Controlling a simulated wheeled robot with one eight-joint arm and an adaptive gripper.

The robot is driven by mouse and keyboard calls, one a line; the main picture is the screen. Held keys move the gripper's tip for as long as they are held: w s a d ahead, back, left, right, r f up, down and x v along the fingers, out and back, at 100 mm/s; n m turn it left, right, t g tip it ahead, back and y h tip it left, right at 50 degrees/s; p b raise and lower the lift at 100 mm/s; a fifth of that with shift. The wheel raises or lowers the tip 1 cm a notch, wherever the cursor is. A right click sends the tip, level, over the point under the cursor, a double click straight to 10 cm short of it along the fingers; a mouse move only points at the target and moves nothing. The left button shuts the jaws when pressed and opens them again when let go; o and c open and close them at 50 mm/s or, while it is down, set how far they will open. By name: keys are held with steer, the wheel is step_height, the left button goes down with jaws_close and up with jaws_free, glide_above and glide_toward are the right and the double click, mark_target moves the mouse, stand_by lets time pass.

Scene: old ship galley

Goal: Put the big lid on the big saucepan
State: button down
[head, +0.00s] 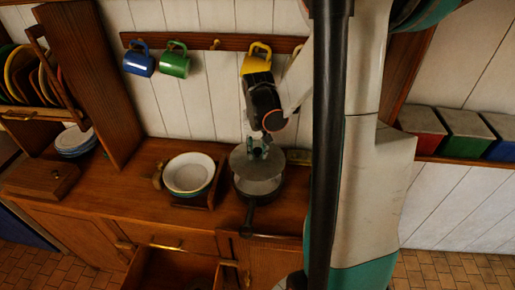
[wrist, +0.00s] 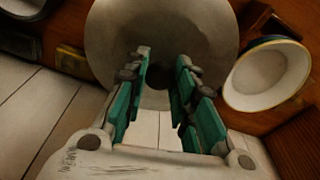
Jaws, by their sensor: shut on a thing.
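The big lid (head: 240,166) is a grey metal disc, held above the big saucepan in the head view. It fills the top middle of the wrist view (wrist: 205,30). My gripper (head: 257,152) is above the lid, its green fingers (wrist: 161,85) shut on the lid's knob, which is mostly hidden between them. The big saucepan (head: 262,188) is a dark pan standing on the wooden counter, its handle (head: 250,215) toward the front edge. Part of its inside shows below the lid's front edge, so the lid appears apart from the rim. The lid hides the far part of the opening.
A white bowl (head: 188,173) in a wooden holder stands left of the saucepan; it shows at right in the wrist view (wrist: 267,73). Blue (head: 139,60), green (head: 174,61) and yellow (head: 256,58) mugs hang behind. An open drawer (head: 172,270) juts out below the counter (head: 125,195).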

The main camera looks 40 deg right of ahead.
mark_target(258, 156)
steer(key=shift+w+d+f, duration=0.15)
steer(key=shift+w+d, duration=0.1)
steer(key=shift+s+a+f+b, duration=0.1)
steer(key=shift+f+b, duration=0.3)
step_height(258, 156, down, 4)
steer(key=b, duration=0.3)
steer(key=shift+f, duration=0.2)
steer(key=shift+f+b, duration=1)
steer(key=shift+f, duration=0.15)
steer(key=shift+f+b, duration=0.4)
steer(key=shift+b, duration=0.3)
stand_by(0.5)
steer(key=c, duration=1.2)
jaws_free()
steer(key=shift+c, duration=0.2)
steer(key=shift+r, duration=0.1)
